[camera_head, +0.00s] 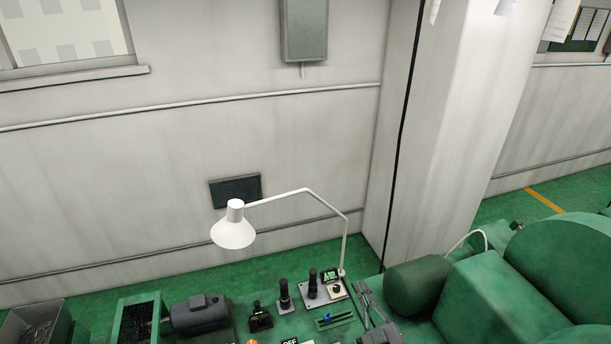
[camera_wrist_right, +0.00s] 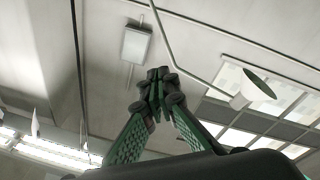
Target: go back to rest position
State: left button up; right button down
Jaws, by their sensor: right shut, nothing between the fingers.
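My right gripper (camera_head: 361,286) shows at the bottom of the head view, just right of the lamp's upright. In the right wrist view its two fingers (camera_wrist_right: 156,76) meet at the tips, shut with nothing between them, and point up toward the wall and ceiling. My left gripper is not in the head view.
A white desk lamp (camera_head: 234,233) arches over the workbench; it also shows in the wrist view (camera_wrist_right: 252,88). Below it are a dark motor (camera_head: 200,314), a joystick (camera_head: 261,316) and black knobbed levers. Green rounded machine housings (camera_head: 480,301) stand at right. A grey wall box (camera_head: 304,30) hangs behind.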

jog(key=s+d+f+m+g+h, duration=0.1)
jog(key=d+m+h, duration=0.25)
jog(key=d, duration=0.25)
jog(key=s+d+f+m+h, duration=0.2)
jog(key=d+m+h, duration=0.15)
jog(key=d, duration=0.35)
jog(key=s+d+f+m+g+h, duration=0.35)
jog(key=s+d+f+g, duration=0.65)
jog(key=s+f, duration=0.35)
jog(key=s+a+f+n+g+y, duration=0.1)
jog(key=s+a+f+g+y, duration=0.1)
jog(key=s+f, duration=0.45)
jog(key=s+a+f+n+g+y, duration=0.1)
jog(key=s+a+f+g+y, duration=0.15)
jog(key=s, duration=0.65)
notch_tip(320, 180, down, 38)
jog(key=s+f+g+b, duration=0.1)
jog(key=g+b, duration=0.1)
jog(key=b, duration=0.6)
pick_arm(q)
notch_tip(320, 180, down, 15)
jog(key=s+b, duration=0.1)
jog(key=b, duration=0.6)
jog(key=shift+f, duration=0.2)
pick_arm(e)
jog(key=s+f, duration=2)
jog(key=f, duration=0.4)
jog(key=shift+a+f+n+g+y, duration=0.3)
jog(key=shift+a+n+g, duration=0.05)
jog(key=shift+a+g, duration=0.1)
